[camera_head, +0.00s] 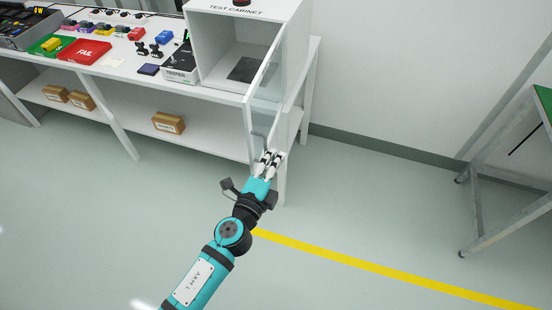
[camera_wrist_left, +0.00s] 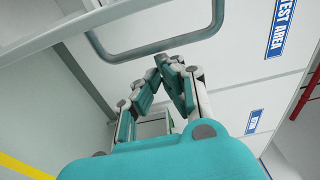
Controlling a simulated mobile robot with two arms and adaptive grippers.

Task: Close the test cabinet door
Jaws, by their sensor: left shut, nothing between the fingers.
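The white test cabinet (camera_head: 222,45) stands on the bench, and its front is open. Its clear door (camera_head: 265,105) is swung out from the right side toward me, past the bench's front edge. A grey bar handle (camera_head: 262,139) is low on the door, and it shows as a rounded loop in the left wrist view (camera_wrist_left: 150,51). My left gripper (camera_head: 271,157) is shut and empty, with its fingertips close to the handle. In the left wrist view the fingertips (camera_wrist_left: 168,62) meet just below the bar; I cannot tell whether they touch it. My right gripper is out of view.
A black tester (camera_head: 180,66), a red FAIL tray (camera_head: 84,51) and a green tray (camera_head: 47,45) stand on the bench left of the cabinet. Cardboard boxes (camera_head: 168,122) lie on the lower shelf. A grey-framed table (camera_head: 478,205) stands at the right. The floor between is clear.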

